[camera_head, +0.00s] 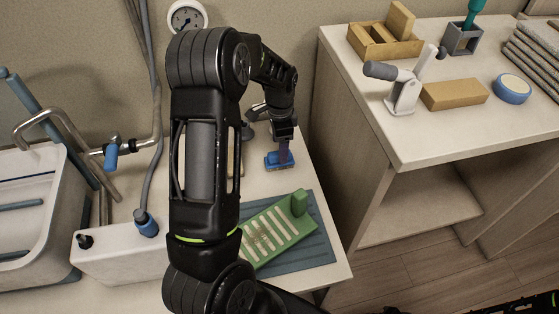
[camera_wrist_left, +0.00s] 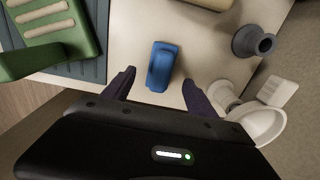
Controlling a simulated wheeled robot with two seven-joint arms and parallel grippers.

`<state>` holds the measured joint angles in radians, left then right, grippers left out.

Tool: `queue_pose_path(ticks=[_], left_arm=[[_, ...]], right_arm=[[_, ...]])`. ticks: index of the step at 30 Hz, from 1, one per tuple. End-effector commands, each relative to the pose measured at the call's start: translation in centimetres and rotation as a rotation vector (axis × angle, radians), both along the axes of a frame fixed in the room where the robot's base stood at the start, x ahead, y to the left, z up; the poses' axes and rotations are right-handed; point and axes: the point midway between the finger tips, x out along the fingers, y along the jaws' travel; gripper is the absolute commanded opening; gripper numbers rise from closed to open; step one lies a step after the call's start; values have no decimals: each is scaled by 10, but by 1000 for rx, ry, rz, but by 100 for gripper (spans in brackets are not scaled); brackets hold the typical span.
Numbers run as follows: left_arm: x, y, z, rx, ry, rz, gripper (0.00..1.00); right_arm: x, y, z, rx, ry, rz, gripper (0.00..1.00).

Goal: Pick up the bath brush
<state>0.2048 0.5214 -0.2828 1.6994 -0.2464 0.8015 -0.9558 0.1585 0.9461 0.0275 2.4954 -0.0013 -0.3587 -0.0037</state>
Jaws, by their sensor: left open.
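A small blue block-like item, which I take to be the bath brush (camera_head: 279,160), lies on the light counter near its right edge. In the left wrist view the blue brush (camera_wrist_left: 162,66) lies between and just beyond the spread fingertips, with bare counter around it. My left gripper (camera_head: 284,150) points down right over the brush; in the left wrist view it (camera_wrist_left: 158,90) is open with nothing held. Contact with the brush cannot be made out. My right gripper is not in view.
A green slatted rack (camera_head: 278,233) lies on a blue-grey mat (camera_head: 318,250) in front of the brush. A dark grey cup-like piece (camera_wrist_left: 254,41) and a white round piece (camera_wrist_left: 256,122) stand close by. A white basin (camera_head: 40,215) is at left; a side table (camera_head: 370,115) is at right.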

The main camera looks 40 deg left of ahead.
Motion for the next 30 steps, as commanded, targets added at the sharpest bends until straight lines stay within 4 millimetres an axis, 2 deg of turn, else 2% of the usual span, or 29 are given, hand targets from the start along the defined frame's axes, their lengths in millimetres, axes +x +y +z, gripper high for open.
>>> queue_pose_path(ticks=[10, 21, 30], left_arm=[[0, 0, -4, 0, 0, 0, 67], [-1, 2, -50, 0, 2, 0, 67], [0, 2, -54, 1, -1, 0, 67]], right_arm=[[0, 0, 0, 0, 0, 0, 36], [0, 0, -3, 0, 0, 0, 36], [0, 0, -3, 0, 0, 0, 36]])
